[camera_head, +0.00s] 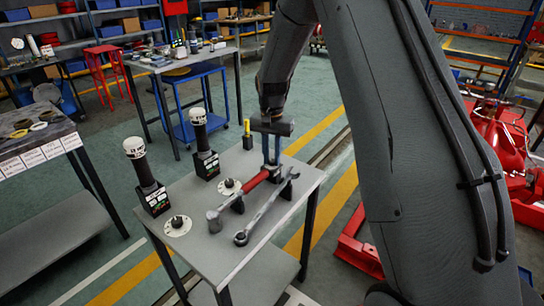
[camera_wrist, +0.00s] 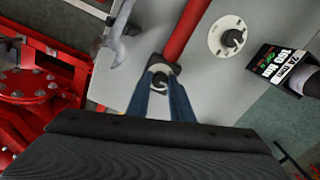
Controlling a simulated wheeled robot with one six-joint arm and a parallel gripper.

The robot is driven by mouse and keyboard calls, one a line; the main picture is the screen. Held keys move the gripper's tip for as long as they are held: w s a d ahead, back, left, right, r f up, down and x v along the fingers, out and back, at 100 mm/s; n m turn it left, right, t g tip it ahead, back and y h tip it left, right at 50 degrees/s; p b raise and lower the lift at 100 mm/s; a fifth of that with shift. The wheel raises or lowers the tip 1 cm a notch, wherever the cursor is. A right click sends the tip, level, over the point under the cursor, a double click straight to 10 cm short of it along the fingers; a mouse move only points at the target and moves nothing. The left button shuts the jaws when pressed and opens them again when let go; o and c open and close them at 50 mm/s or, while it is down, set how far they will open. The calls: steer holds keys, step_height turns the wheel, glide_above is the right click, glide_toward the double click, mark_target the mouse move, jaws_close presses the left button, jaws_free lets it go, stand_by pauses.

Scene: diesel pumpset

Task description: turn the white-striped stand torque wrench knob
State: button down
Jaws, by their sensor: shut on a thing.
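The torque wrench with a red handle (camera_head: 257,182) lies on dark supports on the grey table (camera_head: 190,215). Its red handle also shows in the wrist view (camera_wrist: 187,30). At the handle's end is a dark knob with a pale ring (camera_wrist: 160,68). My gripper (camera_head: 271,170) points down at this end, its two blue fingers on either side of the knob. In the wrist view my gripper (camera_wrist: 160,85) is shut on the knob. I cannot make out white stripes on the stand. In the head view the fingers largely hide the knob.
A grey open-end wrench (camera_head: 265,210) lies beside the torque wrench. Two black cylindrical devices with white tops (camera_head: 145,175) (camera_head: 203,145) and two white dials (camera_head: 177,226) (camera_head: 229,187) stand on the table. A yellow-topped item (camera_head: 247,134) stands behind. Red machinery (camera_head: 495,150) is at right.

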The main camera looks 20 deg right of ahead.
mark_target(272, 160)
steer(key=shift+m, duration=1.2)
steer(key=c, duration=1.6)
jaws_free()
steer(key=shift+o, duration=0.2)
steer(key=shift+r, duration=0.15)
step_height(272, 160, up, 8)
steer(key=shift+f+b, duration=0.2)
steer(key=shift+b, duration=0.6)
steer(key=s+f+n, duration=0.3)
steer(key=s+n, duration=0.6)
steer(key=s, duration=2.1)
steer(key=shift+f+t, duration=0.15)
steer(key=shift+t, duration=0.15)
